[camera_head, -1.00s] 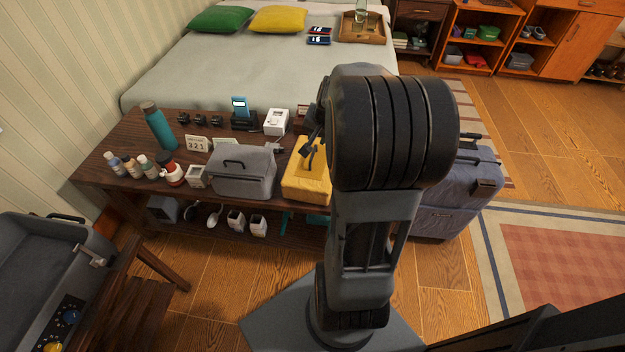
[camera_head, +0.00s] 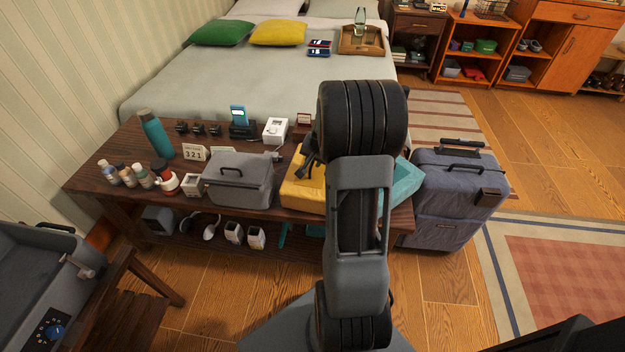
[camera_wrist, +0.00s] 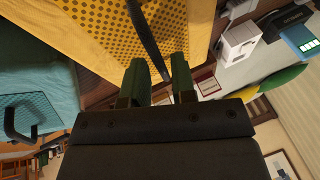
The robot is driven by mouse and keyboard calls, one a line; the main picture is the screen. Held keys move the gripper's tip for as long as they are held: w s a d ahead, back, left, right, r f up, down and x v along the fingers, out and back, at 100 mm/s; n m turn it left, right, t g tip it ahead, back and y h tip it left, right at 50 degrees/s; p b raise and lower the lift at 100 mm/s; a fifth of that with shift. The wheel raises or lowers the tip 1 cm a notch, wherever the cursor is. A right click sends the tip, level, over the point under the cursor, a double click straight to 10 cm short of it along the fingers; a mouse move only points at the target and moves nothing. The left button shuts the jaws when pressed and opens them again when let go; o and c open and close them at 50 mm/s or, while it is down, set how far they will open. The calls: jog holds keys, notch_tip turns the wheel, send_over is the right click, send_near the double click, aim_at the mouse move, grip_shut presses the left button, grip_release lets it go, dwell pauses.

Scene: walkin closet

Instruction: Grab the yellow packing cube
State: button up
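The yellow packing cube (camera_head: 301,194) lies on the dark wooden bench, right of the grey case, partly hidden by my arm in the head view. In the wrist view its yellow, dotted mesh face (camera_wrist: 165,22) fills the top, with a dark strap handle (camera_wrist: 148,40) crossing it. My gripper (camera_wrist: 160,75) is open, its two fingers apart at the cube, with the handle's lower end between them. I cannot tell whether either finger touches the handle. In the head view my arm hides most of the gripper.
A teal packing cube (camera_head: 404,184) lies just right of the yellow one. The grey case (camera_head: 239,178) is close on its left. A white box (camera_head: 275,130) stands behind. A blue suitcase (camera_head: 455,200) stands at the bench's right end.

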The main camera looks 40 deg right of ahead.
jog(key=shift+x, duration=1.1)
jog(key=shift+c, duration=0.2)
grip_shut()
dwell(0.5)
